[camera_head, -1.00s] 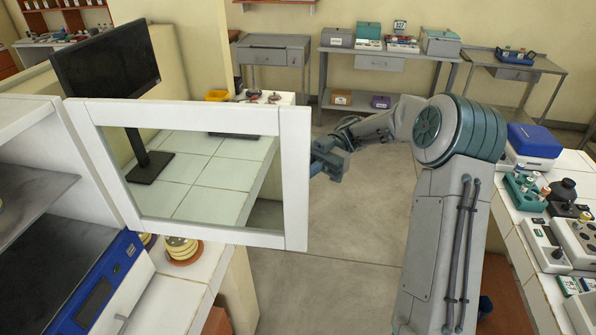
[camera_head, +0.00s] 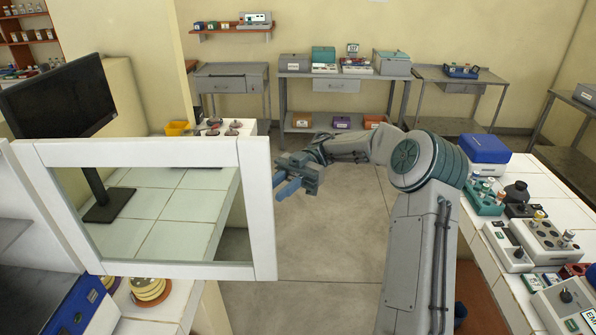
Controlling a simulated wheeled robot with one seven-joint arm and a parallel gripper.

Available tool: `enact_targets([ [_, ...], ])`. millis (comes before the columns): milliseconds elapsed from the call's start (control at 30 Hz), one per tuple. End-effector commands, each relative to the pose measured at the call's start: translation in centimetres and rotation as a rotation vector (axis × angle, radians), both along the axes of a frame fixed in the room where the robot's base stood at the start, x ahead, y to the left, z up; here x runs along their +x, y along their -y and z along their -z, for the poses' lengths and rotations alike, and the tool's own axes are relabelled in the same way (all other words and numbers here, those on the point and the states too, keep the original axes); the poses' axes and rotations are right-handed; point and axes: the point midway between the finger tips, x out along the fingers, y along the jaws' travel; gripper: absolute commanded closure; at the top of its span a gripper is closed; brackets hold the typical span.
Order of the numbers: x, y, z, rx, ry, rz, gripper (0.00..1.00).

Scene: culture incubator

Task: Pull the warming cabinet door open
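The warming cabinet door (camera_head: 258,210) has a white frame around a clear pane. It stands swung out from the white cabinet (camera_head: 22,215) at the left, whose front is partly cut off by the picture edge. My gripper (camera_head: 280,188) is just right of the door's free edge, with its two blue fingers pointing left and down. The fingers look apart, with nothing seen between them. A small gap shows between the fingers and the door frame. No handle is visible on the door from here.
A monitor (camera_head: 60,100) stands on a tiled bench behind the door. A right-hand bench (camera_head: 490,265) carries a blue-lidded box (camera_head: 485,150) and several lab devices. Stacked dishes (camera_head: 150,290) lie below the door. The floor (camera_head: 330,240) between the benches is clear.

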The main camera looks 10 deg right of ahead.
Motion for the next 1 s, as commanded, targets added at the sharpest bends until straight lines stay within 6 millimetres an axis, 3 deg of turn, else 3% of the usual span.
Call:
enact_targets([
  [567, 4.2, 4.6, 0.0, 0.006, 0.001, 0.003, 0.74],
  [1000, 5.6, 5.8, 0.0, 0.003, 0.003, -0.01, 0.74],
])
